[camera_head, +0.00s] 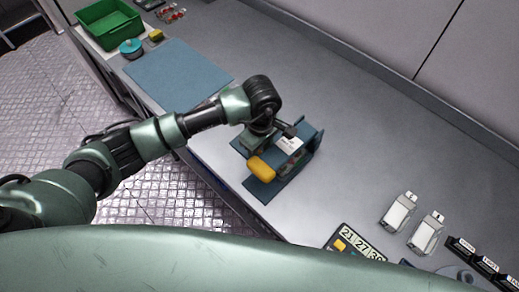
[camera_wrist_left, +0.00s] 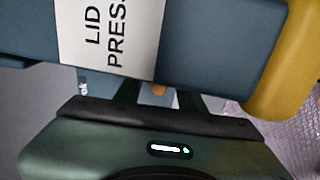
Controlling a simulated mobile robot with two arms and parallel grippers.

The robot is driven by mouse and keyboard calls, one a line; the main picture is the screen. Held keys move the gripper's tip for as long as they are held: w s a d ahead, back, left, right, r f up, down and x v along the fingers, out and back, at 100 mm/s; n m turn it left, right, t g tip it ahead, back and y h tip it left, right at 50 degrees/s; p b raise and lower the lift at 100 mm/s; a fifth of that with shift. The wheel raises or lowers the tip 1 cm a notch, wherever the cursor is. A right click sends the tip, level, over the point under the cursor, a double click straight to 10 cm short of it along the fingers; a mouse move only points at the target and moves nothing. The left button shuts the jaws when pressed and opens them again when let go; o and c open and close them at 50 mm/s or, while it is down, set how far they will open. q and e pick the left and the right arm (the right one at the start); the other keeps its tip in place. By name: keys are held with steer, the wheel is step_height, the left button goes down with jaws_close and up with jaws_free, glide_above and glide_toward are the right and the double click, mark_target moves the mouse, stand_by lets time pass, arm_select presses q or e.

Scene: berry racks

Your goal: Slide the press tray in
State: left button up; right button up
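The lid press (camera_head: 305,137) is a blue frame on the bench with a white label and a thick yellow handle (camera_head: 261,169). A flat blue plate (camera_head: 262,190), which looks like the press tray, sticks out at the front below the handle. Something clear with red in it shows under the press top. My left gripper is at the press's left side, its tips hidden in the head view. In the left wrist view its dark fingers (camera_wrist_left: 158,98) stand apart and reach under the blue beam (camera_wrist_left: 210,40) labelled LID PRESS; their tips are hidden. My right gripper is out of view.
A blue mat (camera_head: 178,75) and a green crate (camera_head: 109,22) lie farther along the bench at upper left. Two white packs (camera_head: 398,213) and a number board (camera_head: 352,243) are at lower right. The wall bounds the back; bench right of the press is clear.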

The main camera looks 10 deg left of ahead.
arm_select(q)
steer(key=shift+a, duration=0.1)
steer(key=shift+w+r, duration=0.15)
steer(key=shift+r, duration=0.15)
step_height(320, 180, up, 6)
steer(key=b, duration=0.2)
steer(key=shift+r+b, duration=0.1)
steer(key=shift+b, duration=0.2)
steer(key=shift+r, duration=0.55)
